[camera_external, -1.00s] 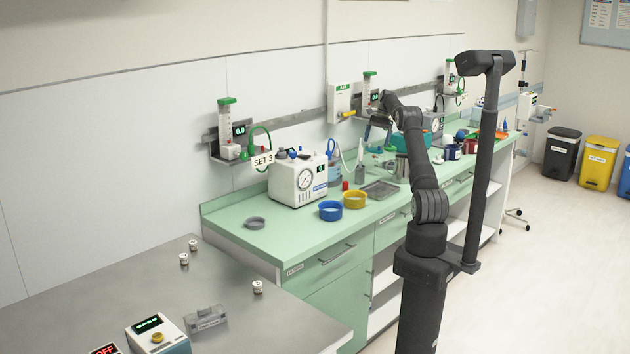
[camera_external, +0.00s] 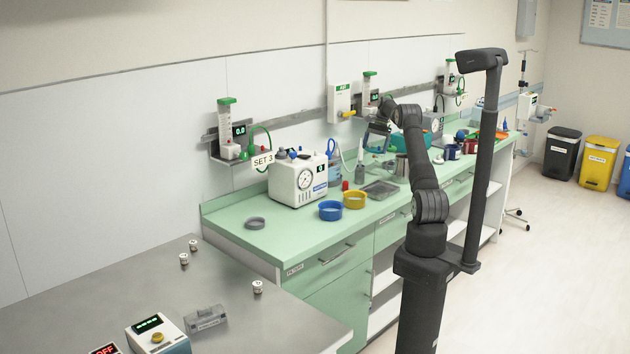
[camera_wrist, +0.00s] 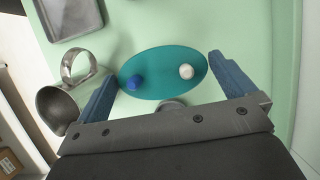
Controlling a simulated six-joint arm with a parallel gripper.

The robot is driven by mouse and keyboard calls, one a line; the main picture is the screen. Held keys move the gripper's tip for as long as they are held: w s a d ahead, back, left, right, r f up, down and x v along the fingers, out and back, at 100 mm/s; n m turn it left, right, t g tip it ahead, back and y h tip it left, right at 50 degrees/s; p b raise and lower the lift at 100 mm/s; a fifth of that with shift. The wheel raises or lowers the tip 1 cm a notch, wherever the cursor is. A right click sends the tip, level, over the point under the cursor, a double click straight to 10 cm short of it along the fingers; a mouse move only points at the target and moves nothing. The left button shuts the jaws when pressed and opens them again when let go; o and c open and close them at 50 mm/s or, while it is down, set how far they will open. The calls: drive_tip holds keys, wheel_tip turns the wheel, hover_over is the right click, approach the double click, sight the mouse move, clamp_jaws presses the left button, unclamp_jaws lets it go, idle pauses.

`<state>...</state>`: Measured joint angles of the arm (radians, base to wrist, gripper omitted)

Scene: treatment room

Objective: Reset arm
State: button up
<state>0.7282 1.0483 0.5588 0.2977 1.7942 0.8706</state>
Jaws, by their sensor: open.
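My gripper (camera_external: 377,137) is over the green counter (camera_external: 285,235), toward its back, with the arm bent down from above. In the wrist view my gripper (camera_wrist: 162,68) has its two blue fingers spread wide apart with nothing held between them. Below and between the fingers lies a teal oval dish (camera_wrist: 160,84). A blue round piece (camera_wrist: 135,82) and a white round piece (camera_wrist: 186,72) show on the dish. A grey round thing behind the gripper's bar is mostly hidden.
The counter's near left part is mostly clear.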

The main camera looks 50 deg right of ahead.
sight(374, 149)
drive_tip(key=x, duration=0.3)
drive_tip(key=shift+a+f, duration=0.1)
drive_tip(key=shift+f, duration=0.05)
wheel_tip(374, 149, up, 3)
drive_tip(key=shift+f, duration=0.1)
drive_tip(key=shift+r, duration=1)
